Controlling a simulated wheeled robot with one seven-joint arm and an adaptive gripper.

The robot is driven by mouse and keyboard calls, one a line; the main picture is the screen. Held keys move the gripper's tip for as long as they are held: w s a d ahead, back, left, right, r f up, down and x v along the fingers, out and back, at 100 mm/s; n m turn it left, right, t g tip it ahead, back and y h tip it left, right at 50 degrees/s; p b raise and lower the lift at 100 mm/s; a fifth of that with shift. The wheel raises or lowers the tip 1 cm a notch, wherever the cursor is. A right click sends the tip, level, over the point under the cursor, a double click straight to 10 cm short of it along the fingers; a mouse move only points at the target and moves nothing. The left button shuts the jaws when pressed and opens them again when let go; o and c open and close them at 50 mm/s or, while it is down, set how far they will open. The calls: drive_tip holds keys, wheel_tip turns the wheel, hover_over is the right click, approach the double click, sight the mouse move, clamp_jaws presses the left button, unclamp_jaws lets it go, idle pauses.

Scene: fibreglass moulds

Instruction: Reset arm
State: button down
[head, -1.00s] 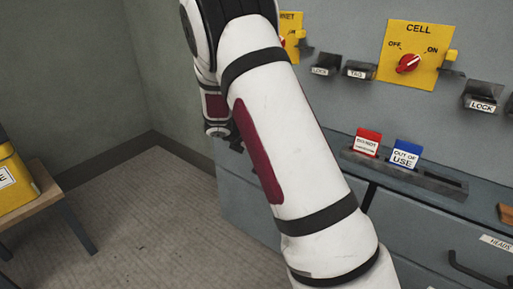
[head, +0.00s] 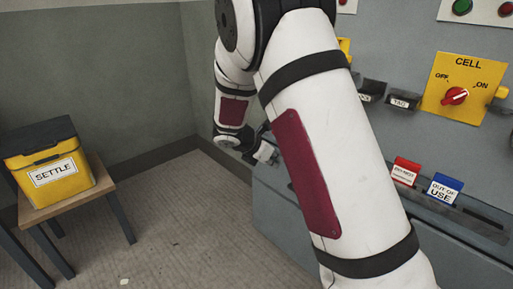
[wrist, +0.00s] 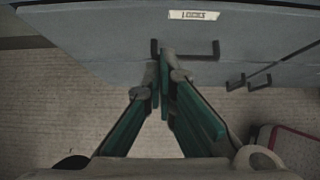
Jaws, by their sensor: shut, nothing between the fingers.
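My arm (head: 345,165) fills the middle of the head view, in front of the grey cabinet. My gripper (head: 268,152) shows small behind the arm, beside the cabinet's left end; its fingers are partly hidden there. In the wrist view my gripper (wrist: 163,60) is shut and empty, its green fingers meeting at the tips. The tips overlap a dark drawer handle (wrist: 200,56) in the picture; I cannot tell whether they touch it.
A yellow SETTLE box (head: 52,170) with a dark lid sits on a small wooden table (head: 85,196) at left. The yellow CELL switch panel (head: 462,95), a red tag (head: 404,170) and a blue tag (head: 444,188) are on the cabinet.

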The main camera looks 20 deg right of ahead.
drive_tip(key=s+a+r+m+g+y, duration=0.1)
drive_tip(key=s+r+m+y, duration=0.1)
drive_tip(key=s+r+m, duration=0.7)
drive_tip(key=s+a+r+m+g+y, duration=0.1)
drive_tip(key=s+a+r+m, duration=0.3)
drive_tip(key=s, duration=0.8)
drive_tip(key=s+a+r+m+y, duration=0.1)
drive_tip(key=s+a+m+y, duration=0.3)
drive_tip(key=s, duration=0.8)
drive_tip(key=s+a+m+y, duration=0.2)
drive_tip(key=s+a+m, duration=0.3)
drive_tip(key=s, duration=0.6)
wheel_tip(320, 180, up, 26)
drive_tip(key=t+p, duration=0.3)
drive_tip(key=p, duration=2.1)
drive_tip(key=shift+w+d+h, duration=0.2)
drive_tip(key=shift+h, duration=0.1)
